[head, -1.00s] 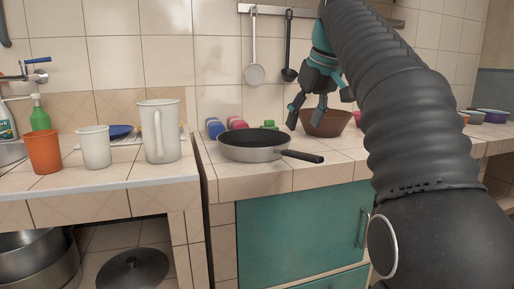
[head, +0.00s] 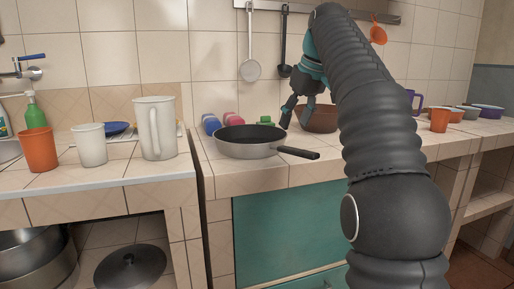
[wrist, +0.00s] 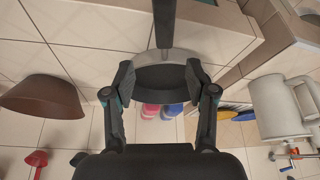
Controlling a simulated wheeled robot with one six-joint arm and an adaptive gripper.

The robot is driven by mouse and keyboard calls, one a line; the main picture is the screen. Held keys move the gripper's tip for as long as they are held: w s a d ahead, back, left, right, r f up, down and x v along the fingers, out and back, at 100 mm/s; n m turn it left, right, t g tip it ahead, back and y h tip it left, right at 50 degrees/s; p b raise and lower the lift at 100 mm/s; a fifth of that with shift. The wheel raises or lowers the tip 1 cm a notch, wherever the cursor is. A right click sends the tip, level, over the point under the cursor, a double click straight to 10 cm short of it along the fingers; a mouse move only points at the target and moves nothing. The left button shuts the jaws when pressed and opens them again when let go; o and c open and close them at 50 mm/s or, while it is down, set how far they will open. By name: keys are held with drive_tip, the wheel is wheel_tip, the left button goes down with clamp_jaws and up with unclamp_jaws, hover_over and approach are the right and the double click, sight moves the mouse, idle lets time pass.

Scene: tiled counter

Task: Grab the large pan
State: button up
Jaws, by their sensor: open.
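The large pan (head: 245,149) is a shallow grey frying pan with a dark inside. It sits on the tiled counter, its black handle (head: 299,153) pointing right toward the front. My gripper (head: 295,115) is above and behind the handle, right of the pan's body, pointing down. In the wrist view, my gripper (wrist: 160,84) has its fingers spread apart, with nothing held. The pan (wrist: 160,75) shows beyond and between the fingers, its handle (wrist: 164,22) running to the top edge. Part of the pan is hidden by the fingers.
A brown bowl (head: 320,120) stands right behind my gripper. Blue (head: 211,125) and pink dumbbells lie behind the pan. A white pitcher (head: 156,130) and cups stand left across a gap. An orange cup (head: 439,120) stands right. The counter front beside the handle is clear.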

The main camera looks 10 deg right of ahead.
sight(285, 147)
drive_tip(key=b+x, duration=0.1)
drive_tip(key=x, duration=0.3)
drive_tip(key=shift+s+a+b+x, duration=0.15)
drive_tip(key=shift+b+x, duration=0.4)
drive_tip(key=shift+x, duration=0.75)
drive_tip(key=shift+s+a+b+x, duration=0.1)
drive_tip(key=shift+b+x, duration=0.45)
drive_tip(key=shift+x, duration=0.75)
clamp_jaws()
